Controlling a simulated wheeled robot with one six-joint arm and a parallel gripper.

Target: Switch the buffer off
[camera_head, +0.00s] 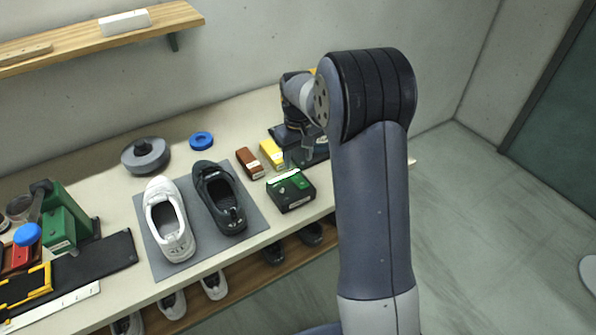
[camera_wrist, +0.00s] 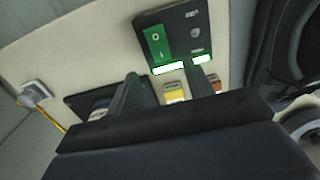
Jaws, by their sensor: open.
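A black control box (camera_head: 291,190) with a green top part stands on the bench, right of the dark shoe. In the wrist view the box (camera_wrist: 182,18) carries a green rocker switch (camera_wrist: 157,45) marked O and I, beside a round grey knob (camera_wrist: 196,31). I cannot tell which end of the rocker is pressed. My gripper (camera_wrist: 164,76) is open and empty, its two fingers apart and pointing toward the box's labelled edge. In the head view my gripper is partly hidden by my arm, above the bench behind the box.
A yellow block (camera_head: 273,153) and a brown block (camera_head: 249,162) stand just behind the box. A white shoe (camera_head: 166,222) and a dark shoe (camera_head: 219,198) lie on a grey mat (camera_head: 147,247). A green press (camera_head: 62,224) stands at left. Shoes fill the shelf below.

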